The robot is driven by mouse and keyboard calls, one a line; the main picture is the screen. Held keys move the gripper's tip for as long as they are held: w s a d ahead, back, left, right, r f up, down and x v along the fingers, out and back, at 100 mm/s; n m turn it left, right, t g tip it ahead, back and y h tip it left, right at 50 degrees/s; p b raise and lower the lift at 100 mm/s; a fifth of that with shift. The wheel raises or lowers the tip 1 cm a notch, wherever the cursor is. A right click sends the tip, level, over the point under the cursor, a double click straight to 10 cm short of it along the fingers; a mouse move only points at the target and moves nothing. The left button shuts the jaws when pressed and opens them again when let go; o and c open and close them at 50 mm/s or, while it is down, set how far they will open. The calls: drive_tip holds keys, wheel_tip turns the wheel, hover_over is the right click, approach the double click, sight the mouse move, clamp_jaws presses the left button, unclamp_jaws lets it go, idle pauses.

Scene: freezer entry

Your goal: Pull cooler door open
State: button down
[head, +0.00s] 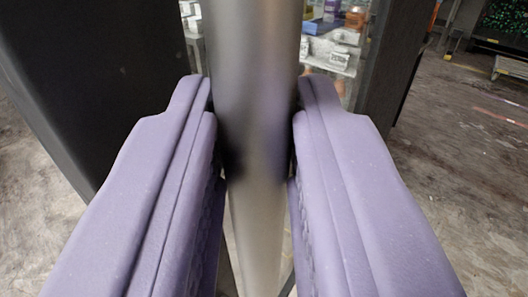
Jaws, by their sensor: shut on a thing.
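The cooler door's handle (262,60) is a thick, metallic grey vertical bar that runs down the middle of the head view. My gripper (254,130) has two purple fingers, one on each side of the bar. The fingers are shut on the bar and touch or nearly hide its sides. The bar's lower part continues down between the fingers. A dark panel (85,75) stands at the left, and it looks like part of the cooler or its door. The bar hides how the door meets the frame, so I cannot tell how far it stands open.
Behind the bar, shelves with small boxed goods (335,40) show, with a dark upright (395,70) beside them. Worn concrete floor (460,150) lies open at the right. A dark rack or cart (500,40) stands at the far right.

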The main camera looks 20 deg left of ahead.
drive_tip(key=shift+w+a+r, duration=0.1)
drive_tip(key=shift+w+r, duration=0.1)
drive_tip(key=shift+r, duration=0.4)
drive_tip(key=c, duration=1.4)
unclamp_jaws()
drive_tip(key=o, duration=0.3)
drive_tip(key=shift+w+a+f, duration=0.1)
drive_tip(key=shift+w+f, duration=0.1)
drive_tip(key=shift+w, duration=0.1)
drive_tip(key=shift+o, duration=0.2)
drive_tip(key=shift+w+f, duration=0.2)
drive_tip(key=shift+w, duration=0.05)
drive_tip(key=v, duration=0.8)
drive_tip(key=shift+s, duration=0.15)
